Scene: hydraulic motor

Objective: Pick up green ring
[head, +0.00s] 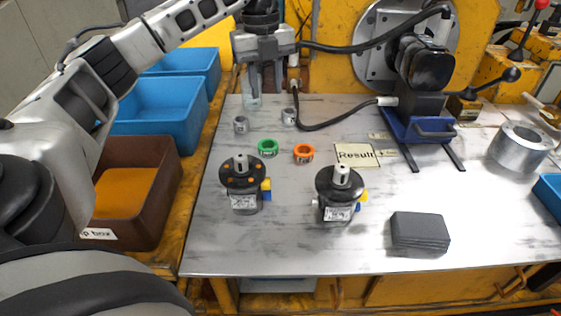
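The green ring (268,148) lies on the grey metal table, left of an orange ring (304,153). My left gripper (265,84) hangs pointing down over the back left part of the table, behind and above the green ring and apart from it. Its fingers look spread with nothing clearly between them. My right gripper is not in the head view.
Two small grey metal rings (241,124) (289,117) stand behind the coloured rings. Two black-topped motors (242,181) (339,190) stand in front. A "Result" plate (356,155) lies to the right. A brown box (154,200) and blue bins (168,112) are at the left.

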